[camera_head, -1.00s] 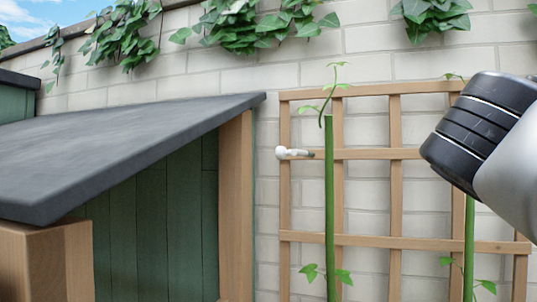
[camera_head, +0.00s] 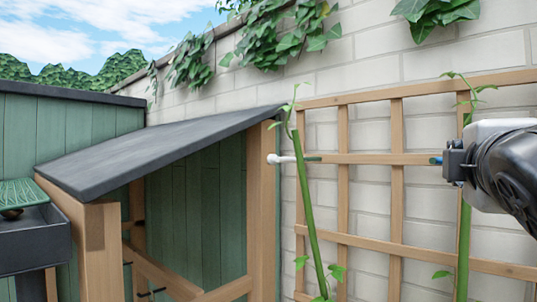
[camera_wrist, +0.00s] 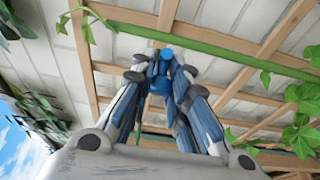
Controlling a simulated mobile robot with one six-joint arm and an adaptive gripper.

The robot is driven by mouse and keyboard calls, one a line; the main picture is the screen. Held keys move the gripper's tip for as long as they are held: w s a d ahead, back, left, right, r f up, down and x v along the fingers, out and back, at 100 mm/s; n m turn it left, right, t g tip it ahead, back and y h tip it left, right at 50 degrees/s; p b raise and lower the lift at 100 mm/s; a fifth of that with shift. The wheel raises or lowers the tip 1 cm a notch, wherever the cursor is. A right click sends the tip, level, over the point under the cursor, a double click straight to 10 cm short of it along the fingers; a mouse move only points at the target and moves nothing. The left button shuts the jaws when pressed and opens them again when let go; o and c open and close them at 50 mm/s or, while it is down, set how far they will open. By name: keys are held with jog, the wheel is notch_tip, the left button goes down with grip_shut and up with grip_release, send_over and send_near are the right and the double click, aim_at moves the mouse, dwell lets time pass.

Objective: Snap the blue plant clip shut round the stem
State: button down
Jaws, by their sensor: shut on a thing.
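The blue plant clip (camera_wrist: 160,84) is between the fingertips of my gripper (camera_wrist: 158,72), which is shut on it. In the head view a bit of the clip (camera_head: 436,160) shows at the left tip of my gripper (camera_head: 452,162). The right green stem (camera_head: 464,235) rises along the trellis, and my gripper hides its middle. In the wrist view a green stem (camera_wrist: 215,50) crosses just beyond the clip. I cannot tell whether clip and stem touch. The clip's jaws are too small to read.
A wooden trellis (camera_head: 397,205) stands against the pale brick wall (camera_head: 375,55). A second stem (camera_head: 309,205) leans at its left, with a small white peg-like thing (camera_head: 283,159) beside it. A dark-roofed shelter (camera_head: 165,150) and a dark tray (camera_head: 30,240) are at left.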

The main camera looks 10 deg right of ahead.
jog(key=shift+f, duration=0.2)
jog(key=c, duration=2)
grip_release()
jog(key=shift+o, duration=1.4)
jog(key=shift+s+a+r, duration=0.1)
jog(key=shift+a, duration=0.1)
jog(key=shift+o, duration=1.3)
jog(key=shift+d, duration=0.1)
jog(key=shift+r, duration=0.1)
jog(key=v, duration=1.1)
jog(key=shift+s+a, duration=0.2)
jog(key=shift+s, duration=0.15)
